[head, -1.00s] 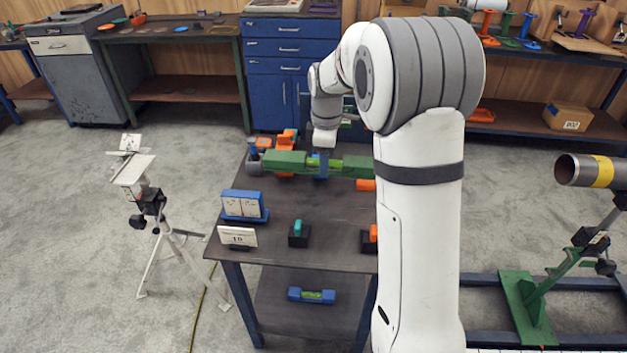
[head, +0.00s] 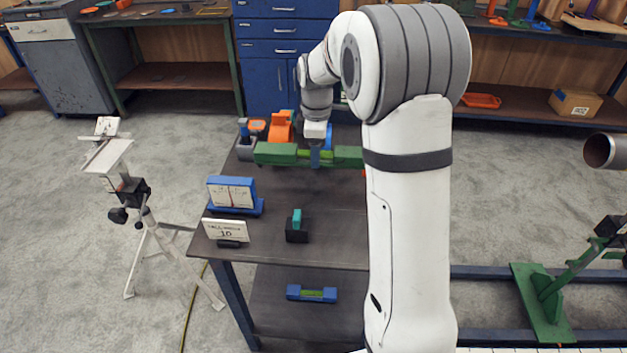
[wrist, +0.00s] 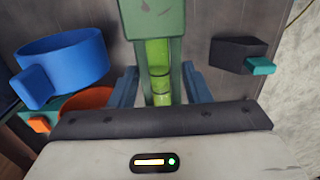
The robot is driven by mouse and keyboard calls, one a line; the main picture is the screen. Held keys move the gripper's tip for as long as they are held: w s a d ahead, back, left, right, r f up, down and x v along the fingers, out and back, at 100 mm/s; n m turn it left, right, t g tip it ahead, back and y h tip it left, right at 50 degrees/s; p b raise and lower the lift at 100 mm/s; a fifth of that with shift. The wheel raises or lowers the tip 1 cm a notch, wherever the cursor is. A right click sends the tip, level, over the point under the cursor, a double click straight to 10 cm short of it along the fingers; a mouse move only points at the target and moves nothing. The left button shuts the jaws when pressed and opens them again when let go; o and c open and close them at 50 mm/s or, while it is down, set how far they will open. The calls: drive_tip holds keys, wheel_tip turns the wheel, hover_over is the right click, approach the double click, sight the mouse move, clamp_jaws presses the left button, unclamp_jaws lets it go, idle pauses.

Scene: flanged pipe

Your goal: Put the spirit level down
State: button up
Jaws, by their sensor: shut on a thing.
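The spirit level is a long green bar with a bright yellow-green vial window; its green end block (head: 276,153) shows in the head view over the back part of the dark workbench (head: 300,203). My gripper (head: 316,157) is shut on its middle from above. In the wrist view the level (wrist: 155,25) runs away between the two blue fingers of my gripper (wrist: 161,88). Its right end is partly hidden behind my arm in the head view. I cannot tell whether its underside touches the bench top.
Orange tool (head: 281,127) stands behind the level. A blue display stand (head: 232,193), a white card (head: 225,231) and a black block with a teal piece (head: 297,232) stand nearer. A blue level (head: 311,294) lies on the lower shelf. The bench centre is clear.

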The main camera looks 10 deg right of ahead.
wheel_tip(320, 180, down, 9)
drive_tip(key=shift+d+f, duration=0.1)
drive_tip(key=shift+f, duration=0.1)
idle(0.3)
drive_tip(key=shift+f, duration=0.1)
drive_tip(key=o, duration=1.3)
